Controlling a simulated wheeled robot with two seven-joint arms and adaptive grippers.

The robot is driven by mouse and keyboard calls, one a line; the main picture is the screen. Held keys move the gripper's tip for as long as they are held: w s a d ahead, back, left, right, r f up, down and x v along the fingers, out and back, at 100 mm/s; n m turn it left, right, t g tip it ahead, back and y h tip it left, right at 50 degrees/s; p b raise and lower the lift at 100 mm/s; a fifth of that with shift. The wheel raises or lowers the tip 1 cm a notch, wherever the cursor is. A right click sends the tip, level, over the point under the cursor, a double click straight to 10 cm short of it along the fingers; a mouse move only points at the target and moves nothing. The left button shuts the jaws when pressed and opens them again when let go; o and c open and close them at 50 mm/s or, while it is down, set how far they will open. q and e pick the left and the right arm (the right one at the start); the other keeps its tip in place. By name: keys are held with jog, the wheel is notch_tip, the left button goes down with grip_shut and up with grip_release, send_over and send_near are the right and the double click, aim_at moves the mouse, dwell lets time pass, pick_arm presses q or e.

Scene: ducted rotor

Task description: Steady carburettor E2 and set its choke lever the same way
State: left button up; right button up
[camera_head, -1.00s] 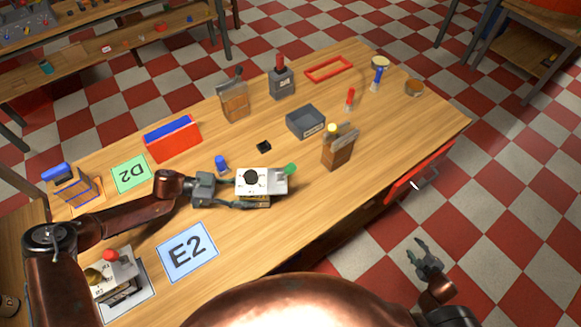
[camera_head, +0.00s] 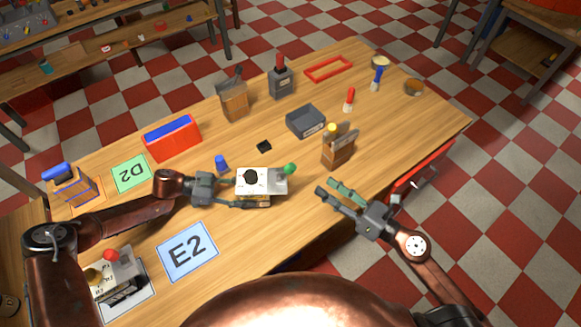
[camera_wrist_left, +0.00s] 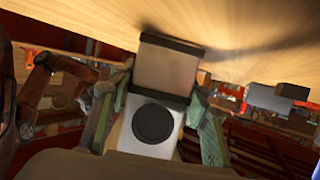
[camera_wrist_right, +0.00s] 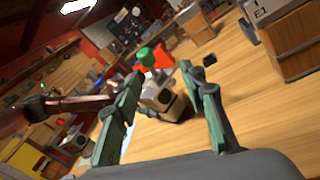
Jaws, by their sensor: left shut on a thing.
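A white and metallic carburettor (camera_head: 258,187) with a black round cap and a green-tipped lever (camera_head: 289,169) is at the middle of the table. My left gripper (camera_head: 236,191) is shut on its left side, and the left wrist view shows the carburettor body (camera_wrist_left: 150,125) between both fingers. My right gripper (camera_head: 333,192) is open and empty, to the right of the green lever and apart from it. In the right wrist view the green knob (camera_wrist_right: 155,57) shows beyond the open fingers (camera_wrist_right: 165,85). The blue E2 card (camera_head: 187,272) lies in front of the carburettor.
Another carburettor with a red knob (camera_head: 110,255) stands on a white card at the front left. A green D2 card (camera_head: 130,174), a blue-and-red box (camera_head: 173,139), a grey bin (camera_head: 305,121) and a wooden holder (camera_head: 338,152) stand behind. The table's right front is clear.

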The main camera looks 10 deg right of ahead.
aim_at(291, 168)
jog(key=shift+n, duration=0.5)
jog(key=x, duration=0.4)
jog(key=a+x, duration=0.1)
jog(key=x, duration=0.3)
jog(key=s+r+x, duration=0.1)
jog(key=x, duration=0.3)
jog(key=shift+w+a+r, duration=0.1)
jog(key=shift+a, duration=0.4)
jog(key=shift+c, duration=0.5)
grip_shut()
